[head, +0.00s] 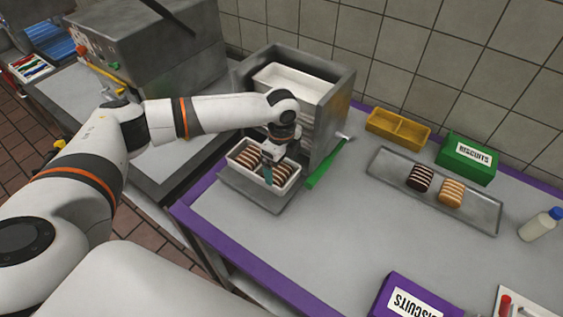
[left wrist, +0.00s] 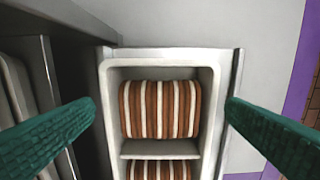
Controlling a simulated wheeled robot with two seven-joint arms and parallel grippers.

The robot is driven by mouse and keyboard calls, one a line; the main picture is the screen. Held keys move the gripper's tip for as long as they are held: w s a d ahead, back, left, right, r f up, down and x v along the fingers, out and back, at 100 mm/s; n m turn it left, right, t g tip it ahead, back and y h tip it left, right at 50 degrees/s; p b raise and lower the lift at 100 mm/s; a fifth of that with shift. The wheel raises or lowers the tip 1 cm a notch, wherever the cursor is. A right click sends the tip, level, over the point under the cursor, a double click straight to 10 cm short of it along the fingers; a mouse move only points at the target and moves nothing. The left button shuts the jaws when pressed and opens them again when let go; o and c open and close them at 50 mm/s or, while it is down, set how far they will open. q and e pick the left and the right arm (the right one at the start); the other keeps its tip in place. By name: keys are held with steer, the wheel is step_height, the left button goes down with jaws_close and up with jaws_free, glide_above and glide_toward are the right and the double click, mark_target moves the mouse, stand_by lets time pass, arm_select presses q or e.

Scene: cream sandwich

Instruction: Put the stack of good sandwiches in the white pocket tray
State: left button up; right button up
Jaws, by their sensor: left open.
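The white pocket tray (head: 291,184) stands on the metal shelf at the mouth of the steel dispenser. One pocket holds a stack of brown-and-cream striped sandwiches (head: 247,158), and the other pocket holds a like stack (head: 282,169). In the left wrist view the tray (left wrist: 216,100) has one stack (left wrist: 160,108) in full sight and the second (left wrist: 158,171) cut off by the lower edge. My left gripper (head: 268,178) is over the tray, with its green fingers (left wrist: 162,106) open and apart, nothing held between them. My right gripper is out of view.
A metal tray (head: 480,212) holds a dark striped stack (head: 420,178) and a tan striped stack (head: 451,193). A yellow divided tray (head: 398,130), a green biscuit box (head: 467,158), a purple box (head: 415,297) and a bottle (head: 541,224) stand around. The table's middle is clear.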

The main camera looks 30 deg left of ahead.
arm_select(q)
steer(key=shift+r, duration=0.1)
step_height(320, 180, up, 12)
steer(key=b, duration=0.2)
stand_by(0.7)
